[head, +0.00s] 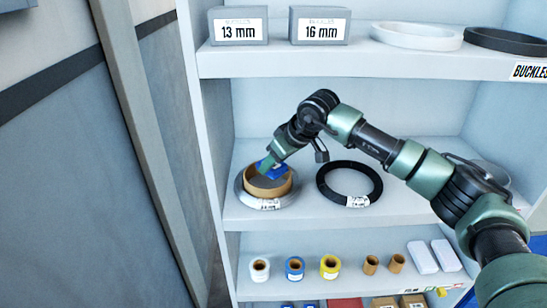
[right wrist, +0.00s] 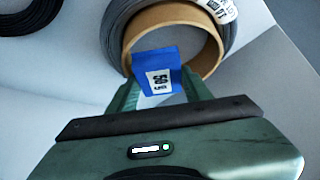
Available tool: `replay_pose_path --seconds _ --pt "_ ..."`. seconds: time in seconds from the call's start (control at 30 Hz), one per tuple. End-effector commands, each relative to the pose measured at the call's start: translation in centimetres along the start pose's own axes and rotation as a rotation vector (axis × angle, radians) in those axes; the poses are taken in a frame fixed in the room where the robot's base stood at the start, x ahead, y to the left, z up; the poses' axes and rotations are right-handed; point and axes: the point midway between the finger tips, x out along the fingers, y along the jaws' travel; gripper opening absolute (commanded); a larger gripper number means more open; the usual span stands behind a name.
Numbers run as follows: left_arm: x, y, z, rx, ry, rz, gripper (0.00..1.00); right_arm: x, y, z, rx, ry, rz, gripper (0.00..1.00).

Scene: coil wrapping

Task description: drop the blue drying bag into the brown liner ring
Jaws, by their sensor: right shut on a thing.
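The brown liner ring (head: 267,190) sits inside a grey coil (head: 243,200) on the middle shelf, at the left. It also shows in the right wrist view (right wrist: 208,55), with the grey coil (right wrist: 236,30) around it. My right gripper (head: 270,165) is shut on the blue drying bag (head: 277,171) over the ring. In the right wrist view the blue bag (right wrist: 148,60), with a white printed label, is between my fingers and overlaps the ring's opening. The height of the bag above the ring's floor is hard to tell. My left gripper is not in view.
A black coil (head: 370,178) lies right of the ring on the same shelf. Tape rolls (head: 294,268) and small brown rolls stand on the shelf below. The upper shelf (head: 300,63) with grey buckle boxes overhangs. A shelf side wall (head: 205,130) is close on the left.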

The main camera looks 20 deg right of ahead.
Motion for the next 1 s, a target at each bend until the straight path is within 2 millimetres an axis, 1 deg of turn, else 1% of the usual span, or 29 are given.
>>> replay_pose_path --seconds 0.13,0.17,0.2,0.23,0.27,0.53,0.67,0.77,0.9,0.93,0.97,1.0 --pt "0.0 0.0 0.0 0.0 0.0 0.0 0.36 0.0 0.0 0.0 0.0 0.001 0.0 0.07" --pt "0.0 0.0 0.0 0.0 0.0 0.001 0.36 0.0 0.0 0.0 0.0 0.001 0.0 0.52" --pt "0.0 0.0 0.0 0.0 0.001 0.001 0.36 0.0 0.0 0.0 0.0 0.0 0.0 0.63" --pt "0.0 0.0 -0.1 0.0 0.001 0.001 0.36 0.0 0.0 0.0 0.0 0.0 0.0 0.72" --pt "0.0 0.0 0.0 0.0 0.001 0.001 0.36 0.0 0.0 0.0 0.0 0.0 0.0 0.75" --pt "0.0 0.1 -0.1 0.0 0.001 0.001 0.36 0.0 0.0 0.1 0.0 -0.002 0.0 0.75" --pt "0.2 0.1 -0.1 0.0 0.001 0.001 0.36 -0.5 0.1 0.1 0.0 0.0 0.002 0.75" --pt "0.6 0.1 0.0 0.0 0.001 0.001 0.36 -1.7 0.1 0.0 -0.002 0.003 0.003 0.75" --pt "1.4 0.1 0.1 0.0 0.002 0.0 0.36 -4.7 0.2 0.1 -0.001 0.005 0.003 0.75" --pt "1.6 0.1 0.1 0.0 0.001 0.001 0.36 -5.3 0.2 0.3 -0.001 0.003 0.004 0.75" --pt "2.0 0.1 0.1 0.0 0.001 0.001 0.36 -5.4 0.3 1.4 -0.001 0.0 0.004 0.75" --pt "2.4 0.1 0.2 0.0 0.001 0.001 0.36 -5.9 0.2 2.3 -0.001 0.0 0.003 0.75"
